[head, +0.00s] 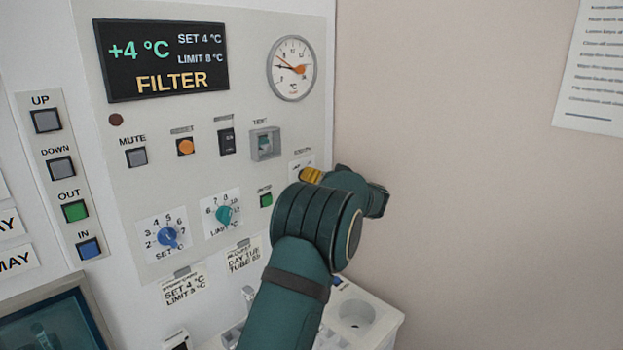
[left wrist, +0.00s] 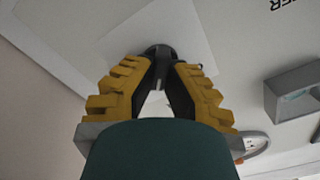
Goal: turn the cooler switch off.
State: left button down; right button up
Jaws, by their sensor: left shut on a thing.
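The cooler switch (left wrist: 160,54) is a dark rotary knob on a white plate on the panel, seen in the left wrist view. My left gripper (left wrist: 160,78) is shut on it, with dark pads on both sides of the knob and yellow fingers behind them. In the head view my left gripper (head: 311,175) is at the lower right of the panel, and its wrist hides the knob. A partly covered label plate (head: 302,162) shows just above it. Which way the knob points is not clear. My right gripper is not in view.
The panel carries a display (head: 163,60), a round gauge (head: 293,68), a recessed test switch (head: 265,143), a blue set dial (head: 167,236), a teal limit dial (head: 224,215) and a green button (head: 266,200). A white rack (head: 378,320) stands below.

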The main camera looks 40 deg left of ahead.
pick_arm(q)
jog(key=shift+s+a+n+b, duration=0.1)
jog(key=shift+n+b, duration=0.4)
jog(key=shift+n, duration=3.45)
jog(key=shift+s+n+b, duration=0.1)
jog(key=shift+n+b, duration=0.4)
jog(key=shift+n, duration=3.45)
jog(key=c, duration=1)
grip_release()
